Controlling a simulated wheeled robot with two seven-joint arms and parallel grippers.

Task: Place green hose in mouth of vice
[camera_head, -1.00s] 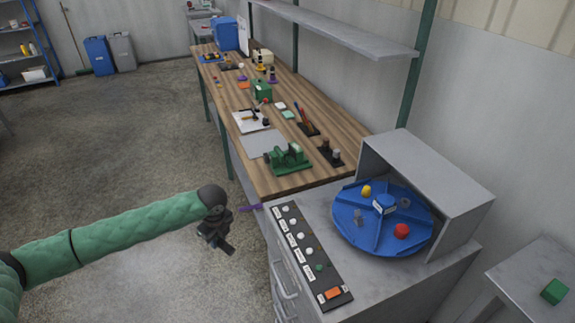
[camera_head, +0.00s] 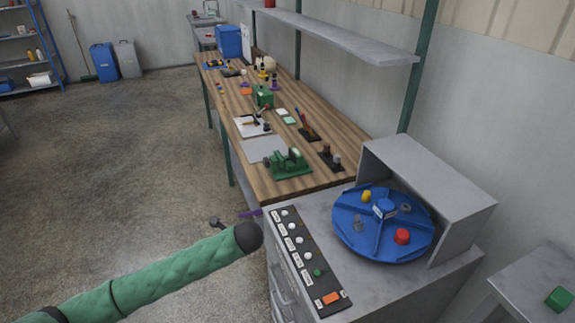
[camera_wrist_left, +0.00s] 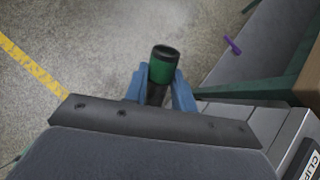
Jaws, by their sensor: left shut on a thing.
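The green hose (camera_wrist_left: 161,68) shows in the left wrist view as a short green cylinder with a dark rim, its end towards the camera. My left gripper (camera_wrist_left: 158,88) is shut on it, with a blue finger on each side. In the head view my left arm comes in from the lower left, and its wrist is left of the grey cabinet. My right gripper is not in view.
The wooden bench (camera_head: 345,142) holds several tools and blocks. The grey cabinet (camera_head: 350,205) carries a blue turntable (camera_head: 345,236) and a switch panel. Open floor lies left of the bench.

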